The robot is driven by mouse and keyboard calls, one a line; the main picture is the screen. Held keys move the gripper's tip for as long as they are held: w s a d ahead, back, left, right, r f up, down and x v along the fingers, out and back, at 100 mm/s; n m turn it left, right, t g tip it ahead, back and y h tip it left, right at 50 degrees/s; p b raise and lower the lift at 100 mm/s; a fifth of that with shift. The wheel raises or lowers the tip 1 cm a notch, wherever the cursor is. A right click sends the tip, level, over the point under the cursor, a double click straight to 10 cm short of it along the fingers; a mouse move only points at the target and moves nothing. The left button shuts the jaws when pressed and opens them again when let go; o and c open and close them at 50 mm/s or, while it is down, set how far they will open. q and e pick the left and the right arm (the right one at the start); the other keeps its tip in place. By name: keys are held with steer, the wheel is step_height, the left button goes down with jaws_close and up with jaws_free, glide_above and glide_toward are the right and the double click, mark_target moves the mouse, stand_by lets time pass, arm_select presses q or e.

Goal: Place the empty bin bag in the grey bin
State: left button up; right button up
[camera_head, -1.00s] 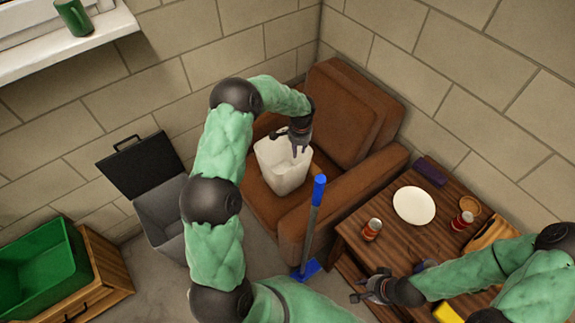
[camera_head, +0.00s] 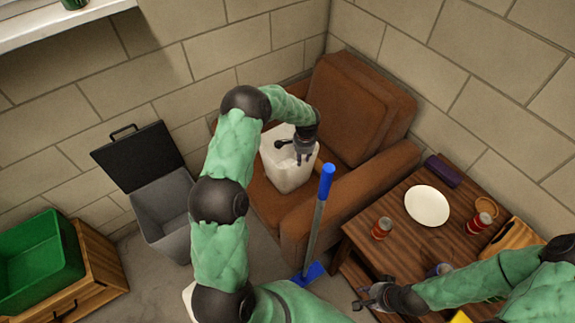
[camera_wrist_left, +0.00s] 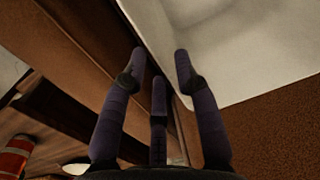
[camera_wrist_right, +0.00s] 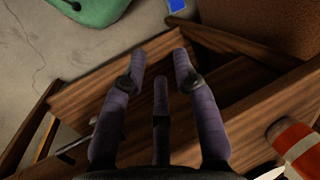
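The white bin bag (camera_head: 283,174) stands upright and open-topped on the brown armchair seat. The grey bin (camera_head: 165,205) stands on the floor to the left, its dark lid (camera_head: 140,158) raised against the wall. My left gripper (camera_head: 302,157) points down at the bag's top, at its right side. In the left wrist view its fingers (camera_wrist_left: 160,58) are spread, with the white bag (camera_wrist_left: 245,45) close to one fingertip; I cannot tell whether they touch. My right gripper (camera_head: 368,297) is open and empty by the table; its spread fingers (camera_wrist_right: 160,65) show in the right wrist view.
The armchair (camera_head: 345,190) is in the corner. A blue-handled tool (camera_head: 318,220) stands before it. The wooden table (camera_head: 400,225) holds a white plate (camera_head: 427,206) and cans (camera_head: 381,228). A green crate (camera_head: 35,262) sits on a wooden cabinet (camera_head: 100,270) at left.

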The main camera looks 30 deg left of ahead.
mark_target(300, 169)
arm_select(q)
steer(key=f+b, duration=0.1)
steer(key=f, duration=0.1)
steer(key=f+b, duration=0.1)
steer(key=f, duration=0.1)
steer(key=f+b, duration=0.1)
steer(key=f, duration=0.2)
steer(key=shift+a, duration=0.35)
steer(key=shift+r, duration=0.15)
jaws_close()
